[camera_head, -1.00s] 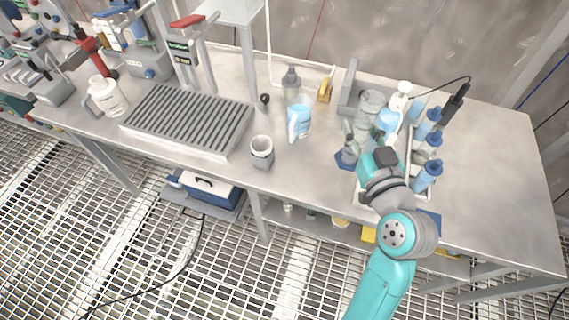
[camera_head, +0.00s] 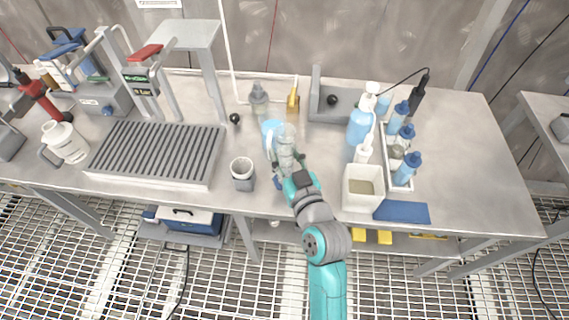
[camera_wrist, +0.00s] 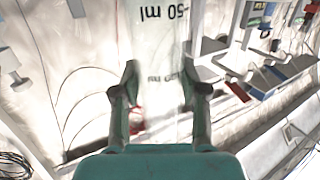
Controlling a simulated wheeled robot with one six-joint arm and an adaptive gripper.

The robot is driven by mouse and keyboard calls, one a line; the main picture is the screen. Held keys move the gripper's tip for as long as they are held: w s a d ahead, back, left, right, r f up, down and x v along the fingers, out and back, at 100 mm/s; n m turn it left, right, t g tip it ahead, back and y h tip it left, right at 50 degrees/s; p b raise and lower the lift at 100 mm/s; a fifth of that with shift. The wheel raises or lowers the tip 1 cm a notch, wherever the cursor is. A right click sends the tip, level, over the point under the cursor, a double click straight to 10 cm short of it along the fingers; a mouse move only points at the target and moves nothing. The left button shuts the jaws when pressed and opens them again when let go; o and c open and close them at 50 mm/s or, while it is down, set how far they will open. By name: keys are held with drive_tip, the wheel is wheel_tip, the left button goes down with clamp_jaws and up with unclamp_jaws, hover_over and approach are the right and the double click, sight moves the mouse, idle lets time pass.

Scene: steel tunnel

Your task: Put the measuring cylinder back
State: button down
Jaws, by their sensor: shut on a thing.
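The clear measuring cylinder (camera_head: 287,138) is held upright or nearly so by my gripper (camera_head: 290,172), over the front middle of the steel bench (camera_head: 480,170). In the wrist view my gripper (camera_wrist: 162,88) has its two fingers closed around the see-through cylinder (camera_wrist: 157,45), whose printed 50 ml mark shows upside down. The cylinder's base is hidden behind my gripper and wrist, so I cannot tell whether it touches the bench. A clear vessel with blue liquid (camera_head: 269,132) stands just behind and left of it.
A grey cup (camera_head: 242,175) stands left of my gripper, by the ribbed grey plate (camera_head: 158,155). To the right are a pale square tub (camera_head: 363,190), a blue mat (camera_head: 402,212) and a tray with blue-capped bottles (camera_head: 408,168). The bench's right end is clear.

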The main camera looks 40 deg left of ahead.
sight(289, 171)
drive_tip(key=shift+f, duration=1.75)
drive_tip(key=shift+d+f, duration=0.1)
drive_tip(key=shift+f, duration=0.05)
drive_tip(key=c, duration=0.6)
unclamp_jaws()
drive_tip(key=v, duration=1.2)
